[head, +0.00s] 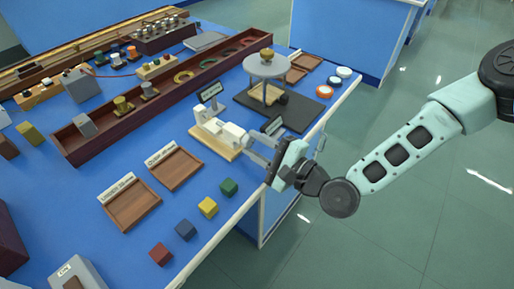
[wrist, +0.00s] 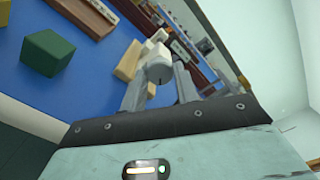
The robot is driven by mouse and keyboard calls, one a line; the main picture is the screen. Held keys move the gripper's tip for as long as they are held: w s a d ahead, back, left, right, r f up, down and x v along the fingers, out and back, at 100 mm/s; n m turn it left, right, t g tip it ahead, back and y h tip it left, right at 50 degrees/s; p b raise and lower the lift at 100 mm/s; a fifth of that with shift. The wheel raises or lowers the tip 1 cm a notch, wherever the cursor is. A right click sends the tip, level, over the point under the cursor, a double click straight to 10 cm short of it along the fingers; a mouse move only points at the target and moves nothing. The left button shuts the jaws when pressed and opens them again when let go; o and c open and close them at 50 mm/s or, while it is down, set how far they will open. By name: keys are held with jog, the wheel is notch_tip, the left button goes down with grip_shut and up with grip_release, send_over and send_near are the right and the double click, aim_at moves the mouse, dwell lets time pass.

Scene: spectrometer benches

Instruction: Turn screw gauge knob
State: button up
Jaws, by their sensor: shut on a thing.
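The white screw gauge (head: 218,130) sits on a light wooden base (head: 207,143) near the bench's front edge in the head view. My gripper (head: 258,148) reaches in from the right, level with the gauge, and is shut on the knob. It also shows in the wrist view (wrist: 160,86). In the head view the knob is mostly hidden by the fingers.
Green (head: 228,187), yellow (head: 208,207), blue and red cubes line the front edge, left of my gripper. Two brown trays (head: 132,206) lie behind them. A round-topped stand (head: 267,66) on a black board is beyond the gauge. The floor at right is clear.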

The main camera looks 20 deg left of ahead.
jog(key=n+b, duration=0.1)
jog(key=n, duration=0.2)
jog(key=shift+f+n, duration=0.1)
jog(key=shift+n, duration=0.3)
jog(key=n+b, duration=0.1)
jog(key=n, duration=0.2)
jog(key=shift+n, duration=0.3)
jog(key=n+b, duration=0.2)
jog(key=n, duration=0.1)
jog(key=shift+n, duration=0.3)
jog(key=n+b, duration=0.1)
jog(key=n, duration=0.2)
jog(key=shift+n+b, duration=0.3)
jog(key=shift+b, duration=0.1)
jog(key=n+b, duration=0.4)
jog(key=n, duration=0.2)
jog(key=shift+f+b, duration=0.15)
jog(key=shift+b, duration=0.15)
jog(key=n+b, duration=0.3)
jog(key=shift+n, duration=0.3)
jog(key=shift+n+b, duration=0.9)
jog(key=shift+n, duration=0.2)
jog(key=shift+r, duration=0.2)
